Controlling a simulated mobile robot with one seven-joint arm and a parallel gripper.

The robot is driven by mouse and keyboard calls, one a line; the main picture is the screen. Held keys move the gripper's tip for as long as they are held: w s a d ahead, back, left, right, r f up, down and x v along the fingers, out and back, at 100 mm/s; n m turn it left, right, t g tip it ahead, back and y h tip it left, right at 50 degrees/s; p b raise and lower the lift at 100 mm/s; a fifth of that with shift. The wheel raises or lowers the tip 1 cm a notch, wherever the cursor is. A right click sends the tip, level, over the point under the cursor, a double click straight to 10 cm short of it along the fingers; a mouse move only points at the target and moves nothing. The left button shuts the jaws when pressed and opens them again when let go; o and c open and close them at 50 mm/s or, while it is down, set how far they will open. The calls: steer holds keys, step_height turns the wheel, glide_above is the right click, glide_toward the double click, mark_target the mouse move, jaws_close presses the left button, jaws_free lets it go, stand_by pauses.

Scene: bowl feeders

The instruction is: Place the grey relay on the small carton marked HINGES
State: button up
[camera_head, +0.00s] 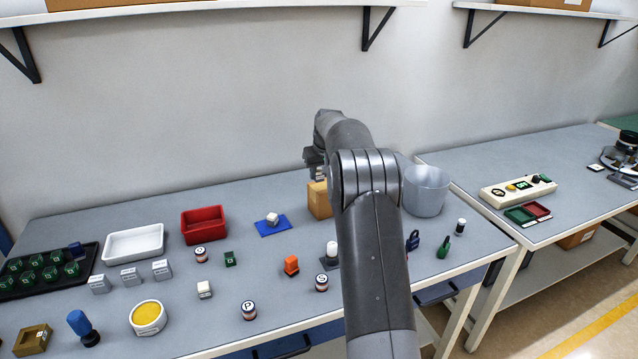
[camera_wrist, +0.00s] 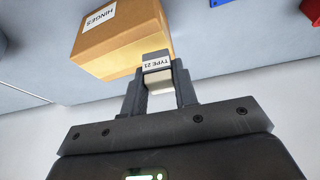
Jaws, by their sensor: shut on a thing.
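My gripper (camera_wrist: 160,82) is shut on the grey relay (camera_wrist: 157,66), a small block with a white label reading TYPE 21. The small carton marked HINGES (camera_wrist: 115,32) is a brown box just beyond the relay in the wrist view. In the head view my gripper (camera_head: 314,168) is over the carton (camera_head: 318,203), which stands at the back of the table, partly hidden by my arm. I cannot tell whether the relay touches the carton.
A grey bucket (camera_head: 427,190) stands right of the carton. A blue mat (camera_head: 266,229) with a white block lies to its left, then a red bin (camera_head: 203,225) and a white bin (camera_head: 134,243). Several small items stand along the front. A wall shelf (camera_head: 200,8) runs above.

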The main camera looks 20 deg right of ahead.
mark_target(320, 177)
steer(key=shift+f, duration=2)
steer(key=shift+f, duration=0.1)
steer(key=o, duration=1)
